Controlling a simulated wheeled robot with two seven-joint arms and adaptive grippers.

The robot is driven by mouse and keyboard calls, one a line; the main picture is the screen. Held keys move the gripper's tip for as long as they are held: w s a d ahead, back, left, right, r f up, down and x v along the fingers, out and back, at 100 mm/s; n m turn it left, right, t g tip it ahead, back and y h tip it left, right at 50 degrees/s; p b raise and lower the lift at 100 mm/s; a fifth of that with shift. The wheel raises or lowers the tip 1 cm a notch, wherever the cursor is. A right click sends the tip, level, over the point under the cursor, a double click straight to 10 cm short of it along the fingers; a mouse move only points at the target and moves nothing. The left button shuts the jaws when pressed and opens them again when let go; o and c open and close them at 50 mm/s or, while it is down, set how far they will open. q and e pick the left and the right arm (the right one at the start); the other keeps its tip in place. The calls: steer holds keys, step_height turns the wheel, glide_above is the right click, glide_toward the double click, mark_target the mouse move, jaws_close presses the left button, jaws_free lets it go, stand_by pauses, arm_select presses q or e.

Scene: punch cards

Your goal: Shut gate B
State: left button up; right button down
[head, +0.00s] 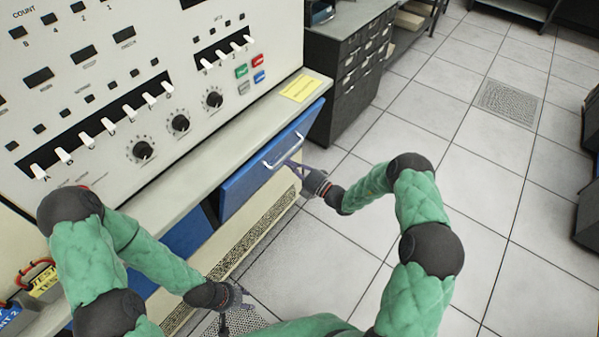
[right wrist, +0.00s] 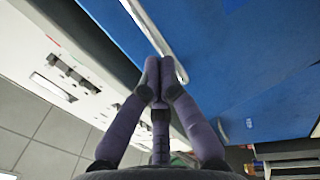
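A blue panel (head: 262,172) with a pale bar handle (head: 284,150) stands out below the console ledge in the head view. No letter is readable on it, so I cannot confirm that it is gate B. It fills much of the right wrist view (right wrist: 235,70), with the handle (right wrist: 150,28) crossing it. Another blue panel (head: 187,232) is further left, partly hidden by my left arm. My left gripper (head: 236,305) is open and empty, low in front of the console.
The cream console (head: 95,95) with switches and knobs rises above a grey ledge (head: 190,155), which bears a yellow label (head: 300,87). A dark drawer cabinet (head: 345,90) stands close beyond the blue panel.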

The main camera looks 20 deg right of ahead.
steer(key=shift+w+a+r, duration=0.1)
steer(key=shift+w+a, duration=0.05)
steer(key=shift+w, duration=0.05)
